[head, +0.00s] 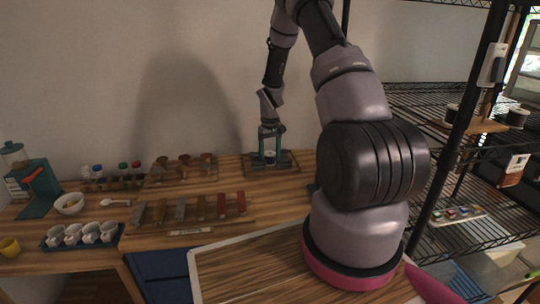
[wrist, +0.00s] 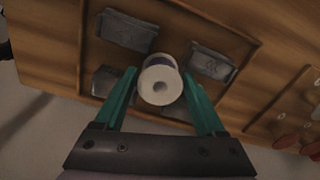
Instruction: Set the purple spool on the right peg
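A spool (wrist: 160,84) with a pale round end and a centre hole shows in the wrist view, with a thin purplish band at its far rim. It is between the two teal fingers of my gripper (wrist: 160,76), which lie close on both sides; whether they press on it is unclear. In the head view my gripper (head: 269,147) points down over a wooden tray (head: 290,172) at the back of the counter, with the small pale spool (head: 269,154) between its fingertips. I cannot make out a right peg.
Grey metal blocks (wrist: 210,62) lie around the spool in the tray. Left on the counter are a row of coloured bars (head: 200,208), a cup tray (head: 110,243), a bowl (head: 69,204) and a green machine (head: 33,187). A wire rack at right holds a wooden board (head: 484,125) with dark round pieces.

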